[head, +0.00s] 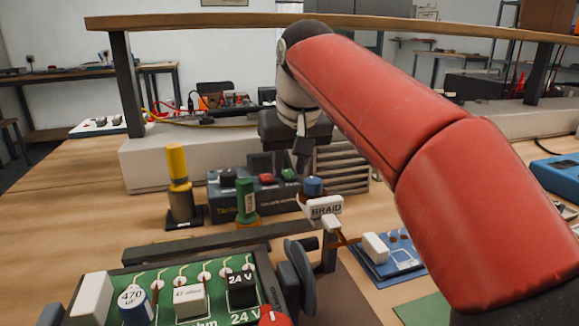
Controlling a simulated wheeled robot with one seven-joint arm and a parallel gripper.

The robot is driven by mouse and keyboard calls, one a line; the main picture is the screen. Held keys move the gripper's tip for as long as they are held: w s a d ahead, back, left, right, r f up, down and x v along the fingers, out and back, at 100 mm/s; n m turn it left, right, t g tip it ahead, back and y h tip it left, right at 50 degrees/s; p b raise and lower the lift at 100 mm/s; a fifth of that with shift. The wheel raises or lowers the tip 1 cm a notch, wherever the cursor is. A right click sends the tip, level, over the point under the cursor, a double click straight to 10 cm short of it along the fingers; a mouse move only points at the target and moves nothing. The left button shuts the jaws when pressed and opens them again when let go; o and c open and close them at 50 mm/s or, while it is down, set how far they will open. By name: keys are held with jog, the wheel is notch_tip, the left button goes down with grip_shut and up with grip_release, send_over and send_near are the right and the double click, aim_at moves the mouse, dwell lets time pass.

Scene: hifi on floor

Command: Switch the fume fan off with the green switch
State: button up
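The green switch (289,174) is at the right end of the top of a dark blue-grey box (238,199). A red switch (266,179) and a black switch (227,177) sit left of it on the same box. My gripper (302,162) points down just above and slightly right of the green switch; contact cannot be made out. Its fingertips look close together, but whether they are shut is unclear. A louvred grey unit (342,164), perhaps the fume fan, stands right of the box. The green switch's exact tilt is too small to read.
A yellow-topped post (178,170) stands left of the box. A green cylinder (246,201), a blue-capped piece (313,186) and a BRAID holder (324,207) stand in front. A green circuit board (208,270) and a blue board (402,256) lie nearer. A wooden shelf (180,21) spans above.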

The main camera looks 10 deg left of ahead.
jog(key=shift+f, duration=0.1)
grip_shut()
jog(key=shift+w+r+p, duration=0.1)
jog(key=shift+r+p, duration=0.15)
jog(key=shift+p, duration=0.3)
jog(key=shift+w+a+g+h+p, duration=0.15)
jog(key=shift+g+h+p, duration=0.15)
jog(key=shift+g+p, duration=0.45)
jog(key=shift+f, duration=0.15)
grip_release()
